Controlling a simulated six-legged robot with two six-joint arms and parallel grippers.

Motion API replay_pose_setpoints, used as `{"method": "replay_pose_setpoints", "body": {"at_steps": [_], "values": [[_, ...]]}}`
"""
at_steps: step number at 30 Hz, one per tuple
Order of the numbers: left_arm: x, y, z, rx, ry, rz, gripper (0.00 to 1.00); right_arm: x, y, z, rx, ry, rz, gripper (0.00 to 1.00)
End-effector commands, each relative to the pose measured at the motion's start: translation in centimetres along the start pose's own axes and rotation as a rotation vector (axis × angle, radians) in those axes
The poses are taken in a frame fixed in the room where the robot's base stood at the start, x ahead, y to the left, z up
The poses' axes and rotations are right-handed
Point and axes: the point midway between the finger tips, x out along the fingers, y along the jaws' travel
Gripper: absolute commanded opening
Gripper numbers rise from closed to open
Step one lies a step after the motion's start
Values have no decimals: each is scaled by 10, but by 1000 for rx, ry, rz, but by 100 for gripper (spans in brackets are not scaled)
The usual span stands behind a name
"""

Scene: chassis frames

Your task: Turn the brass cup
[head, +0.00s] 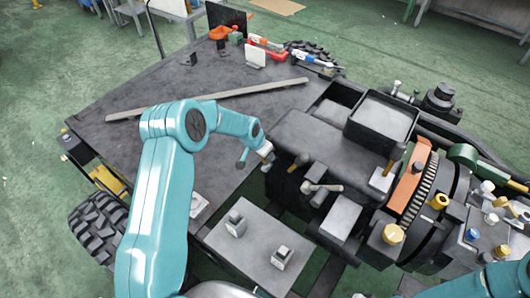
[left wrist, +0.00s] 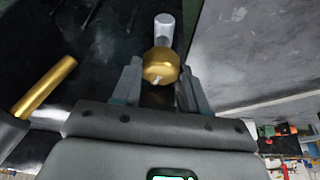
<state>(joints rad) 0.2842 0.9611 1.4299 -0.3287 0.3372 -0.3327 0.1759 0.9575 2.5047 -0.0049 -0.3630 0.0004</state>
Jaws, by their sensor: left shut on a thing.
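The brass cup (left wrist: 161,62) is in the left wrist view, a rounded gold-coloured piece with a small pale pin on its near face. A grey-silver cylinder (left wrist: 164,27) stands just beyond it. My left gripper (left wrist: 160,80) has one finger on each side of the cup and is shut on it. In the head view my left gripper (head: 264,150) is small and partly hidden at the end of the teal arm, at the left side of the dark machine block. I cannot make out the held cup there. My right gripper is out of view; only a teal arm part shows bottom right.
A brass rod (left wrist: 47,86) stands close to the left of the gripper in the wrist view. The dark machine block (head: 325,140) carries several knobs and handles. A grey plate (head: 255,250) with two small blocks lies in front.

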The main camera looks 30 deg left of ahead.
Motion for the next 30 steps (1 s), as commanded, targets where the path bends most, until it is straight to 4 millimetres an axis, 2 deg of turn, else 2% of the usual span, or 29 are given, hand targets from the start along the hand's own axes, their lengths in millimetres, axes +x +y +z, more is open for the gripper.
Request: {"method": "replay_pose_setpoints", "body": {"at_steps": [10, 26, 27, 29, 30], "values": [[1, -3, 0, 143, 2, 55, 13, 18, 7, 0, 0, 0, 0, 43], [-2, -3, -1, 173, 1, 66, 13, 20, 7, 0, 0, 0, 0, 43], [-2, -3, -1, 173, 1, 66, 50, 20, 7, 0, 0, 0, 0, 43], [-1, -3, -1, 173, 1, 66, 69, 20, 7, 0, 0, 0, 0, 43], [-1, -3, -1, 173, 1, 66, 69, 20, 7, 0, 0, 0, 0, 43]]}}
